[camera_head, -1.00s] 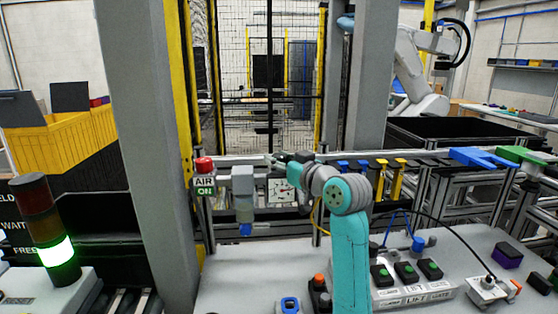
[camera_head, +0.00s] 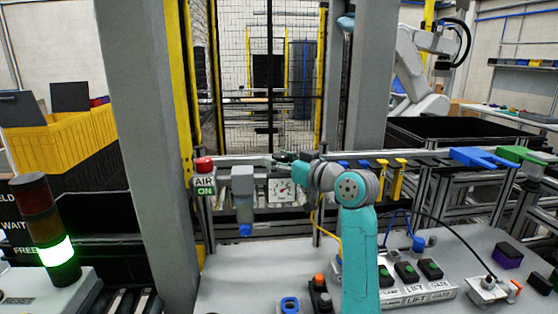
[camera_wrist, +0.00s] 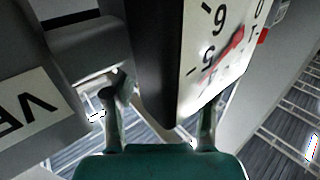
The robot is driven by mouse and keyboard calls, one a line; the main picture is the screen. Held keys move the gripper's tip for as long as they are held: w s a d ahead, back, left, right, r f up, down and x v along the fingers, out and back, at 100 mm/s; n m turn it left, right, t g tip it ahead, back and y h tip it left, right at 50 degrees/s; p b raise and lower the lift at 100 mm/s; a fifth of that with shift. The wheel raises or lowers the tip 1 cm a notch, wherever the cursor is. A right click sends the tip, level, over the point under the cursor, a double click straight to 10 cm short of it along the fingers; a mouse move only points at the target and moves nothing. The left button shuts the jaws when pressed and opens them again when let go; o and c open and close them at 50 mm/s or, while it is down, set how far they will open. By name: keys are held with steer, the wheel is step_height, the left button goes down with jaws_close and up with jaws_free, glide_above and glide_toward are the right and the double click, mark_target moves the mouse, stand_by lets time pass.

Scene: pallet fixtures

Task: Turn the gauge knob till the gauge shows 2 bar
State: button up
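The gauge (camera_head: 281,190) is a white square dial on the air unit, beside a grey body (camera_head: 243,182) with a blue lower end (camera_head: 245,230). The wrist view shows its dial (camera_wrist: 205,60) close up and tilted, with figures such as 5 and 6 and a red needle. I cannot read the exact value. My gripper (camera_head: 284,158) is just above the gauge in the head view. In the wrist view my gripper (camera_wrist: 158,108) has its two fingers apart with nothing clearly held between them. I cannot make out the gauge knob for certain.
A red button (camera_head: 204,164) stands above an "AIR ON" sign (camera_head: 204,185) left of the air unit. A grey post (camera_head: 150,150) rises further left. A control box with green buttons (camera_head: 405,271) sits on the bench at the right. A signal tower (camera_head: 56,250) glows green.

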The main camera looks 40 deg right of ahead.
stand_by(0.3)
steer(key=s+d, duration=0.1)
steer(key=s, duration=1.1)
steer(key=shift+w, duration=0.1)
steer(key=shift+w+a+m+g+h, duration=0.9)
steer(key=shift+a+m+h, duration=2)
steer(key=shift+h, duration=1.7)
steer(key=x, duration=1.1)
steer(key=shift+s, duration=0.1)
